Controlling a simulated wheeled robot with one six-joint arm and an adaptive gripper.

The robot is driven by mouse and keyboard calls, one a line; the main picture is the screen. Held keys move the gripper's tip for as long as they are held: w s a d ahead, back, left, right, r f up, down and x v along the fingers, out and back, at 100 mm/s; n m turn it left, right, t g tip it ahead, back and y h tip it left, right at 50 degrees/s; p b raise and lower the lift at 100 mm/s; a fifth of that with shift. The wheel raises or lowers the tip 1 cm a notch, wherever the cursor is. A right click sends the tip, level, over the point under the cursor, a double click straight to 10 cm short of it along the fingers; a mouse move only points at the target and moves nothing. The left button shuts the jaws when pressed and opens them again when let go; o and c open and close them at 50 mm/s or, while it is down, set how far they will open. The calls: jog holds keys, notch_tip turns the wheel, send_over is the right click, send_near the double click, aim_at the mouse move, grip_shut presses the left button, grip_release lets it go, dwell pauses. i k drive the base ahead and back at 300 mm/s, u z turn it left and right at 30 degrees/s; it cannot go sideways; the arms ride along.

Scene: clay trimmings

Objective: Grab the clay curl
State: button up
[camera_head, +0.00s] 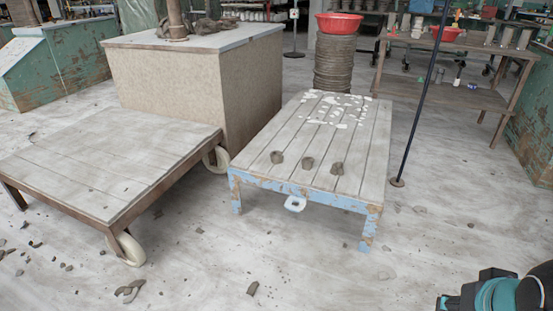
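A curled, grey-brown clay piece (129,291) lies on the floor at the lower left. A smaller, flatter clay piece (252,288) lies on the floor to its right. Three dark clay lumps, left (277,157), middle (307,163) and right (337,168), lie apart in a row near the front of a low slatted table (262,137). I cannot tell which of these pieces is the clay curl named. Part of my teal and black arm shows at the lower right corner. My gripper's fingers are not in view.
White chips (326,112) cover the table's far end. A low wheeled cart (95,170) stands left, a large block (190,85) behind it. A thin dark pole (424,85) stands right of the table. The front floor is mostly open, with small scattered bits.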

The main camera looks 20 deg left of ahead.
aim_at(275, 157)
jog(key=k, duration=0.6)
jog(key=u, duration=0.65)
jog(key=i, duration=0.6)
jog(key=u, duration=0.8)
jog(key=i, duration=1.6)
jog(key=z, duration=1)
jog(key=i, duration=0.5)
jog(key=z, duration=0.4)
